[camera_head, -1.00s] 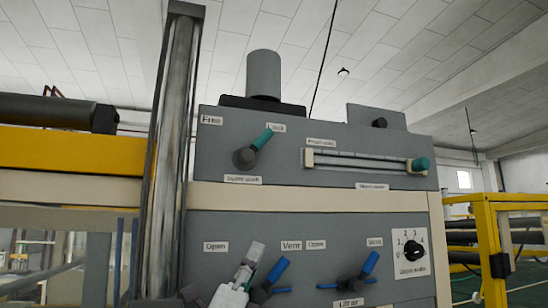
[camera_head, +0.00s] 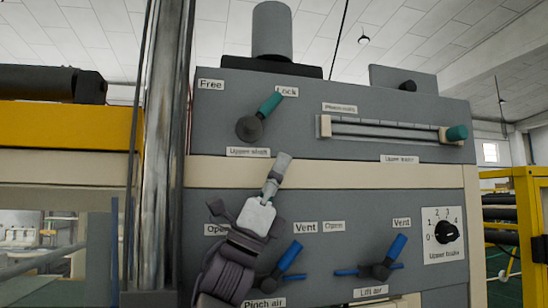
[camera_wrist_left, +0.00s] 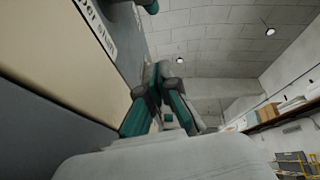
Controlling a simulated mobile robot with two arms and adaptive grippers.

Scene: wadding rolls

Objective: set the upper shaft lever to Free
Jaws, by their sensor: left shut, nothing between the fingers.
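The upper shaft lever (camera_head: 268,105) has a green handle on a dark round hub on the upper grey panel. Its handle tilts up and right, toward the Lock label (camera_head: 287,91). The Free label (camera_head: 210,85) is to the upper left of the hub. My left gripper (camera_head: 283,160) is shut and empty, pointing up just below and right of the lever, apart from it in the picture. In the left wrist view the shut fingers (camera_wrist_left: 162,70) show beside the panel, with part of a label (camera_wrist_left: 97,25) and a green-tipped piece at the top edge. My right gripper is out of view.
A slider with a green knob (camera_head: 457,132) is to the right. Below are the blue Pinch air lever (camera_head: 290,254), the blue Lift air lever (camera_head: 397,246) and a black dial (camera_head: 446,232). A metal column (camera_head: 155,150) stands left of the panel.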

